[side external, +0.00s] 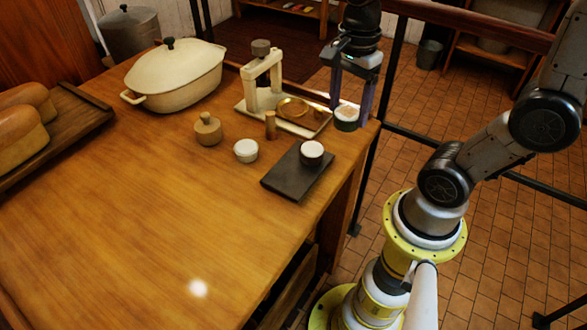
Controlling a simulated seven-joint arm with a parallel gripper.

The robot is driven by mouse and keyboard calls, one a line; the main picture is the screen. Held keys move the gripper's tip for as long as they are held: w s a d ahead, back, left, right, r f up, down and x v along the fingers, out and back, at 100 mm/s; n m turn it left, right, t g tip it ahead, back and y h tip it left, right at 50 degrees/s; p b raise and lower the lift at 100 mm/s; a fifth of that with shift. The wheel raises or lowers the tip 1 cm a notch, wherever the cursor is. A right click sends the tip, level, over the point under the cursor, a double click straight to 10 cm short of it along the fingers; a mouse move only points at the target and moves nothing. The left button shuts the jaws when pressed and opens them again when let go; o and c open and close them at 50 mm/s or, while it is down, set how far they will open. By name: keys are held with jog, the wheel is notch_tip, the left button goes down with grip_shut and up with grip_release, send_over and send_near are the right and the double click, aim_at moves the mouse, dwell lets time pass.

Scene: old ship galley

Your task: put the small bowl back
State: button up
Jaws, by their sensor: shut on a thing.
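My gripper (350,113) points down at the far right corner of the table, its two fingers on either side of a small dark bowl (347,125) with a pale top. It is shut on this bowl. The bowl looks upright, beside the right end of a pale tray (318,130); I cannot tell whether its base touches the table. A similar small dark bowl with a white top (312,151) stands on a dark slab (283,180). A small cream bowl (245,151) stands on the bare wood to its left.
The tray bears a cream press-like stand (262,82) and a brass dish (293,108). A wooden peg (270,126), a round wooden pot (208,130) and a large lidded casserole (175,77) stand nearby. Bread lies on a board (80,115) at left. The table's front is clear.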

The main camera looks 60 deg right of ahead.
jog(key=s+a+n, duration=0.2)
jog(key=s+a, duration=0.4)
jog(key=shift+n, duration=0.3)
jog(key=w+f, duration=0.3)
jog(key=w, duration=0.1)
jog(key=w+a+f, duration=0.1)
jog(key=w+f, duration=0.2)
jog(key=w, duration=0.1)
jog(key=w+a+f, duration=0.1)
jog(key=w+f, duration=0.2)
jog(key=w, duration=0.2)
jog(key=shift+a, duration=0.2)
jog(key=shift+w+f, duration=0.15)
jog(key=shift+f, duration=0.7)
jog(key=shift+w+f, duration=0.1)
jog(key=shift+f, duration=0.75)
jog(key=shift+f, duration=0.1)
jog(key=o, duration=1.4)
jog(key=shift+f, duration=0.1)
